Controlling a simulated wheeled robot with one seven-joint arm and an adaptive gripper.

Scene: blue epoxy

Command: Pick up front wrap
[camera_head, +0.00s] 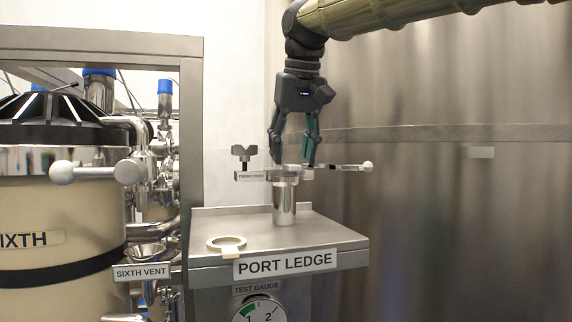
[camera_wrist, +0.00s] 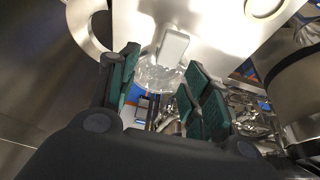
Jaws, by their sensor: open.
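My gripper (camera_head: 292,161) points down over the short metal post (camera_head: 284,205) on the port ledge, its fingers apart. They also show apart in the wrist view (camera_wrist: 160,86). A clear, see-through piece (camera_wrist: 158,77) is between or just beyond the fingertips; I cannot tell whether either touches it. A labelled clamp bar (camera_head: 251,176) with a dark wing nut (camera_head: 243,153) reaches left at the post top; its small label seems to start with "FRONT". A second labelled arm (camera_head: 340,168) with a ball end reaches right. I cannot tell which piece is the front wrap.
The port ledge (camera_head: 330,238) also bears a flat ring (camera_head: 226,241) with a tag at its front left. A steel frame post (camera_head: 191,130) and a large tank (camera_head: 60,215) stand left. A metal wall (camera_head: 450,220) stands behind and right.

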